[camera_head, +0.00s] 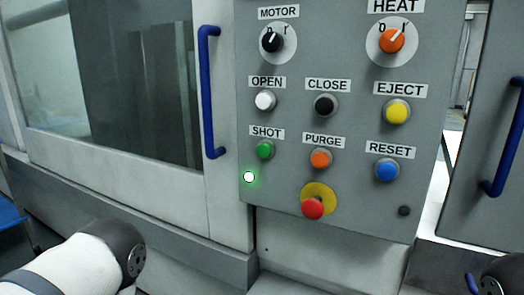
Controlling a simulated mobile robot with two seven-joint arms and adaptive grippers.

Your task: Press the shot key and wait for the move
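The shot key is a green round button (265,150) under the label SHOT, at the lower left of the grey control panel (285,190). Below it a small lamp (249,177) glows green-white. Nothing touches the green button. A white arm link of mine with a dark joint shows at the bottom left, and a dark part shows at the bottom right corner. Neither gripper is in view.
Close to the shot key are the white OPEN button (265,100), orange PURGE button (320,159) and red mushroom button (312,208). MOTOR (271,42) and HEAT (391,40) knobs sit above. Blue handles (208,95) (508,150) stick out on both sides.

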